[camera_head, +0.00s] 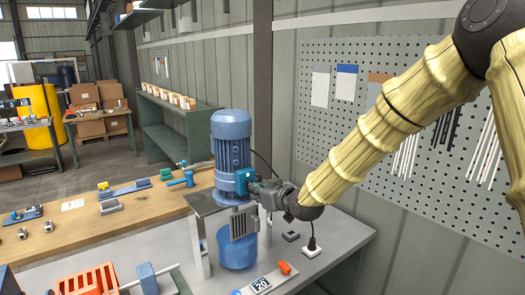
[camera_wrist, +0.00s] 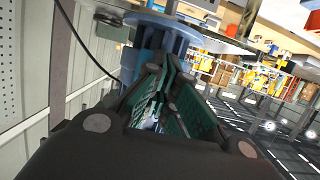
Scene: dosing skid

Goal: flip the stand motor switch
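The blue stand motor (camera_head: 231,140) stands upright on a grey metal stand (camera_head: 202,202), above a blue vessel (camera_head: 237,248). A bright blue-teal box (camera_head: 244,180) shows on its right side, level with my gripper (camera_head: 258,188). My gripper reaches in from the right, its tips against or very close to the motor's side. In the wrist view its dark green-padded fingers (camera_wrist: 163,82) converge toward a blue part (camera_wrist: 172,35) of the motor. Their tips overlap it, so contact and the gap are unclear. The switch lever cannot be made out.
A grey bench (camera_head: 340,236) carries the stand, a socket with a plug (camera_head: 311,249) and a small display box (camera_head: 261,285). A black cable hangs behind the motor. A wooden bench (camera_head: 85,228) lies left, a pegboard wall (camera_head: 385,130) right.

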